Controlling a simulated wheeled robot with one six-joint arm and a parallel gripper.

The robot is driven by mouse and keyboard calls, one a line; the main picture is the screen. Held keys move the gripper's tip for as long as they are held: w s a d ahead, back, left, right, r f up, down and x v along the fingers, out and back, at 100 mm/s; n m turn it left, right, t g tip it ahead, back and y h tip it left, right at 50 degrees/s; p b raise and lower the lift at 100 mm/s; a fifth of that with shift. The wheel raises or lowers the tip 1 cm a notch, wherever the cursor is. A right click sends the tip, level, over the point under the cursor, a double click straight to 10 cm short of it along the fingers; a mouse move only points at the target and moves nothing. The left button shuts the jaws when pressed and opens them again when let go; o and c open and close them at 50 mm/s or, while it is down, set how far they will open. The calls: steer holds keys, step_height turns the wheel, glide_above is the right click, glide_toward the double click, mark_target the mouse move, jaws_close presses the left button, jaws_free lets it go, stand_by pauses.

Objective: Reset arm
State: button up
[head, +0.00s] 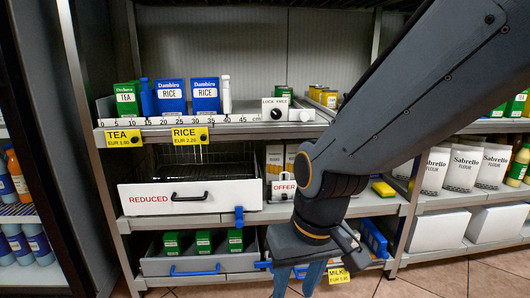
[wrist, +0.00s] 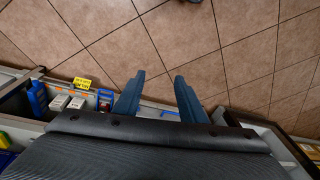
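My gripper (head: 299,280) hangs at the lower middle of the head view, pointing down in front of the lower shelf. Its two blue fingers are spread apart. In the wrist view my gripper (wrist: 158,92) shows both fingers with a clear gap between them and only floor tiles beyond. It holds nothing. My dark grey arm comes down from the upper right of the head view and hides part of the middle shelves.
A shelf unit holds rice boxes (head: 205,96), a white REDUCED drawer (head: 190,198) with a black handle, and a lower drawer of green boxes (head: 200,264). Flour bags (head: 462,168) stand at right. Bottles (head: 16,176) stand at left. The tiled floor (wrist: 235,50) is clear.

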steer(key=s+a+r+n+g, duration=0.1)
steer(key=s+a+r+n, duration=0.15)
steer(key=s+a, duration=0.45)
steer(key=d+r+m+p, duration=0.3)
steer(key=d+r+p, duration=0.7)
steer(key=p, duration=0.7)
steer(key=s+d+r+m+h+p, duration=0.1)
steer(key=d+r+m+p, duration=0.2)
steer(key=d+r+p, duration=0.8)
step_height(320, 180, up, 6)
steer(key=p, duration=0.6)
steer(key=shift+f+p, duration=0.2)
steer(key=shift+p, duration=0.1)
